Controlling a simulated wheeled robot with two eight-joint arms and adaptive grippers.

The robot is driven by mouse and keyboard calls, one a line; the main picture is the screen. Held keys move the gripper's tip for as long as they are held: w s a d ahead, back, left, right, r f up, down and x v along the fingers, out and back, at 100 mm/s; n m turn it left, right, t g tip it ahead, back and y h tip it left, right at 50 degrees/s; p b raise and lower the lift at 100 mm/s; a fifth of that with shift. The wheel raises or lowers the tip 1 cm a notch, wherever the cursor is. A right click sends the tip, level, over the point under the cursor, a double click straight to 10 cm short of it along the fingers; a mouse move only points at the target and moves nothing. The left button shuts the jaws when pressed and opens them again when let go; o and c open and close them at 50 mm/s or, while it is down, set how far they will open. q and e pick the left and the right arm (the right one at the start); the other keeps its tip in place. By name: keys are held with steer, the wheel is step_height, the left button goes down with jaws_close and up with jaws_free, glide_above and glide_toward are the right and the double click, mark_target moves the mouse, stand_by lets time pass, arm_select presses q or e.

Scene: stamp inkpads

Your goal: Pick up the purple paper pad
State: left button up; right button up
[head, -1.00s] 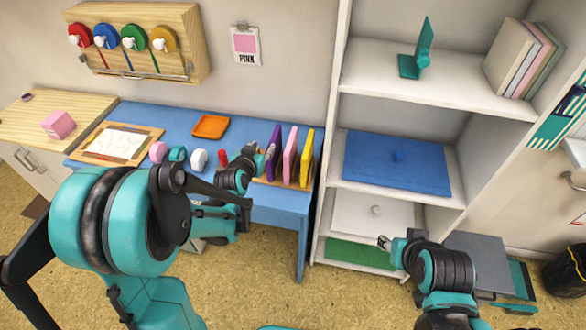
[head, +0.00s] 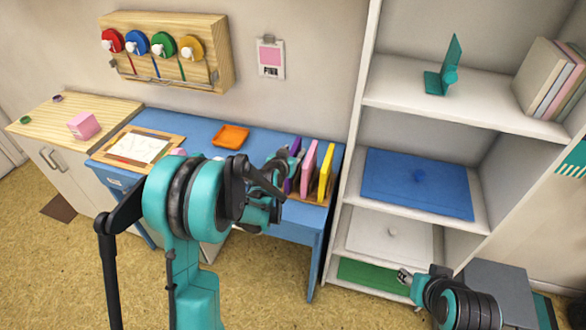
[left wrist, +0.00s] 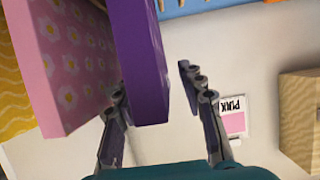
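The purple paper pad (head: 294,168) stands upright in a wooden holder at the right end of the blue desk, left of a pink pad (head: 309,168) and a yellow pad (head: 326,174). My left gripper (head: 287,157) is at the purple pad and partly hides it. In the left wrist view, the purple pad (left wrist: 144,60) comes down between the open fingers of my left gripper (left wrist: 150,80). One finger is close beside the purple and pink pads; a clear gap shows to the other finger. My right gripper (head: 404,275) is low before the shelf, its finger opening too small to judge.
The blue desk (head: 195,127) holds an orange tray (head: 231,137) and a framed sheet (head: 138,147). A tall white shelf (head: 352,150) stands just right of the pads. A wooden rack with coloured discs (head: 175,75) and a sign (head: 271,58) hang on the wall.

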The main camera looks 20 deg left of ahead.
arm_select(q)
steer(key=shift+r, duration=0.1)
jaws_close()
